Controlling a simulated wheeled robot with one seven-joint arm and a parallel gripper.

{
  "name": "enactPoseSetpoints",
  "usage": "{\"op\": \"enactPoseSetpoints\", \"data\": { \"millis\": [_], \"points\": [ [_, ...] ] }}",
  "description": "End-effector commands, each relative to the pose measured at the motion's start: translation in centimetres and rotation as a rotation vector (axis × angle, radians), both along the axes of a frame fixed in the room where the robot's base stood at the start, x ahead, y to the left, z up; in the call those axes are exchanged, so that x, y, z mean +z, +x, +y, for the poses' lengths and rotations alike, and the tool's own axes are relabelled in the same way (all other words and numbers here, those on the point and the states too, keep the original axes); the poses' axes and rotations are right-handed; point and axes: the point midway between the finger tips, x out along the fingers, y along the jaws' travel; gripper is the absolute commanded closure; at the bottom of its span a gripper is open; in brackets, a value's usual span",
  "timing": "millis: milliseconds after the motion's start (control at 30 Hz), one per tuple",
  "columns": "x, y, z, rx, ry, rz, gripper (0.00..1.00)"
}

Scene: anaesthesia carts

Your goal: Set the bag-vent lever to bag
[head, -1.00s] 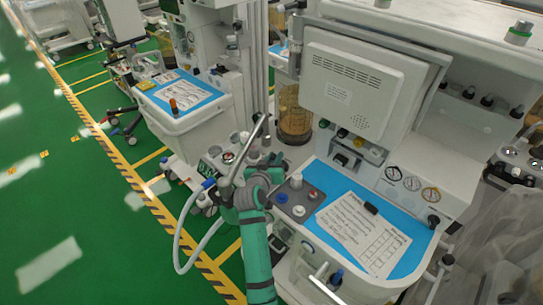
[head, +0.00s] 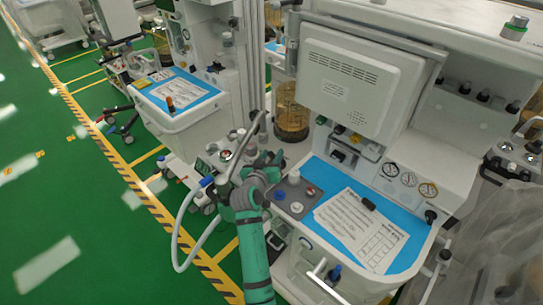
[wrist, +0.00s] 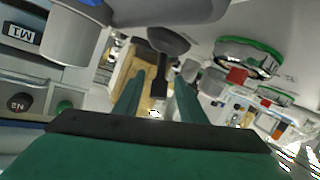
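My gripper (wrist: 158,100) shows two green fingers with a clear gap between them in the wrist view. A dark lever (wrist: 160,78) with a rounded black hub appears between the fingertips in that picture; it looks like the bag-vent lever. I cannot tell whether the fingers touch it or how far off it is. In the head view my gripper (head: 270,158) is beside the absorber side of the near anaesthesia machine, left of its blue worktop. The lever cannot be made out there.
A slanted metal bar (head: 241,150) and a pale hose (head: 180,232) are close to my arm. A clear canister (head: 291,115) stands behind my gripper. Papers lie on the blue worktop (head: 410,257). Green floor (head: 60,210) is open at the left.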

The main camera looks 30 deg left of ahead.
Motion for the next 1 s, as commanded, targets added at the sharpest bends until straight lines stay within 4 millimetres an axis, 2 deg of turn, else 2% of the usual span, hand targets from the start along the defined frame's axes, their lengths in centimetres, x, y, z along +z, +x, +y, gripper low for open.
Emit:
{"op": "enactPoseSetpoints", "data": {
  "millis": [167, 300, 667, 1000],
  "points": [
    [1.3, 0.1, 0.0, -0.001, 0.002, -0.003, 0.63],
    [3.6, -0.1, 0.0, 0.002, 0.002, -0.003, 0.63],
    [9.3, -4.6, -2.5, 0.002, 0.002, -0.002, 0.63],
    [11.9, -10.1, -5.6, 0.001, 0.002, -0.001, 0.63]
  ]
}}
